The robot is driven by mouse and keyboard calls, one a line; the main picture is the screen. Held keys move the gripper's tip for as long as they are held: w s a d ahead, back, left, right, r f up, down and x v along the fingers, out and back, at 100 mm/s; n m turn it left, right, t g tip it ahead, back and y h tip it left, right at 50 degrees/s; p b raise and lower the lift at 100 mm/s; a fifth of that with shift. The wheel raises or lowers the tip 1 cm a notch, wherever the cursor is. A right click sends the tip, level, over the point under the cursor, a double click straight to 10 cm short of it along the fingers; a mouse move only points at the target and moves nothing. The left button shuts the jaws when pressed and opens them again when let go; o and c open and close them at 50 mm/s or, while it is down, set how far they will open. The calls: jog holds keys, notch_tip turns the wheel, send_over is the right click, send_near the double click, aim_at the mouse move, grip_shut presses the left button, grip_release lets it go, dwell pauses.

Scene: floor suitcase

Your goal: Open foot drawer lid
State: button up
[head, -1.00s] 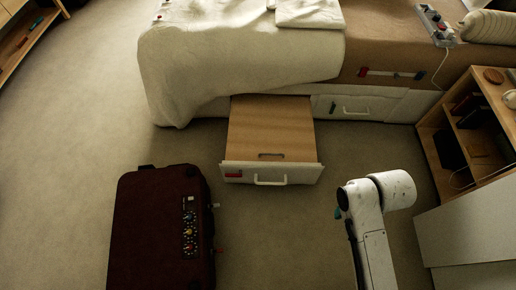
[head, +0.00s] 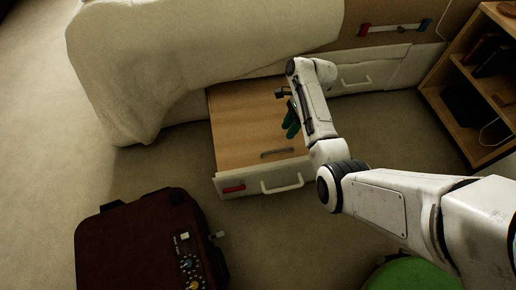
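The foot drawer (head: 291,183) is pulled out from under the bed, with a white front, a pale handle and a red piece at its left. Its wooden lid (head: 240,123) lies flat over the top and looks closed. A dark slot-shaped grip (head: 278,153) sits near the lid's front edge. My gripper (head: 291,120), with dark green fingers, is over the right part of the lid, behind the slot grip. My arm comes in from the right and hides the lid's right side. Whether the fingers are apart or touch the lid is unclear.
A dark red suitcase (head: 130,245) with knobs lies on the carpet at the lower left. The bed with a cream blanket (head: 190,50) is behind the drawer. A second drawer (head: 360,75) is at the back right. An open wooden shelf (head: 470,65) stands at far right.

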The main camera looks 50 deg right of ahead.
jog(key=w, duration=0.1)
jog(key=b, duration=0.6)
send_over(275, 147)
jog(key=s+a, duration=0.2)
jog(key=shift+m, duration=0.3)
jog(key=f, duration=1)
jog(key=shift+a+f, duration=0.1)
jog(key=shift+a, duration=0.1)
grip_shut()
